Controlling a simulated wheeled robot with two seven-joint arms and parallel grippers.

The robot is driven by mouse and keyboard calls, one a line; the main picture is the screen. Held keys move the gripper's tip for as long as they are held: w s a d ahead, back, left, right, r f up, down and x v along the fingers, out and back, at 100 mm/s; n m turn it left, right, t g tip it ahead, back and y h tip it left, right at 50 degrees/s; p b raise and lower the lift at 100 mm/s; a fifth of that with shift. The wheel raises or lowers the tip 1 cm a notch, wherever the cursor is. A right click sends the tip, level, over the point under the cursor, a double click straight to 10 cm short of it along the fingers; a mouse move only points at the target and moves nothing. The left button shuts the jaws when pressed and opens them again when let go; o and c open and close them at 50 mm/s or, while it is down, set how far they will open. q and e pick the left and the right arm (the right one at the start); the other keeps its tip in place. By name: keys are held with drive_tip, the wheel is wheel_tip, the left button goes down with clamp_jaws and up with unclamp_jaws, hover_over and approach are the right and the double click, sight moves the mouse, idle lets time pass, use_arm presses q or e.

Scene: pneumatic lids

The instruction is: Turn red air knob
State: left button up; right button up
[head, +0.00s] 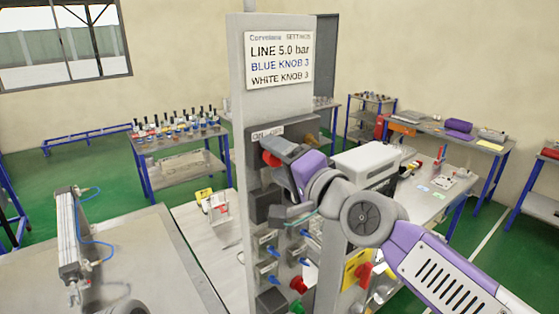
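A tall grey panel (239,130) stands in the middle of the head view. A red knob (270,158) sits high on it, below a small label plate (263,133). My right gripper (279,157) reaches in from the right and its fingers are at this red knob, covering part of it. I cannot tell whether the fingers close on the knob or only sit beside it. Lower on the panel are another red knob (298,284) and several blue knobs (273,251). My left gripper is not in view.
A sign (278,60) on the panel reads LINE 5.0 bar, BLUE KNOB 3, WHITE KNOB 3. A pneumatic cylinder (68,235) with blue tubing stands on the grey table (150,255) at left. My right arm hides part of the panel's right side. Workbenches stand behind.

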drive_tip(key=shift+s+d+b, duration=0.3)
drive_tip(key=shift+s+d, duration=0.05)
drive_tip(key=b+v, duration=0.2)
drive_tip(key=v, duration=0.4)
drive_tip(key=shift+s, duration=0.25)
drive_tip(key=shift+d, duration=0.15)
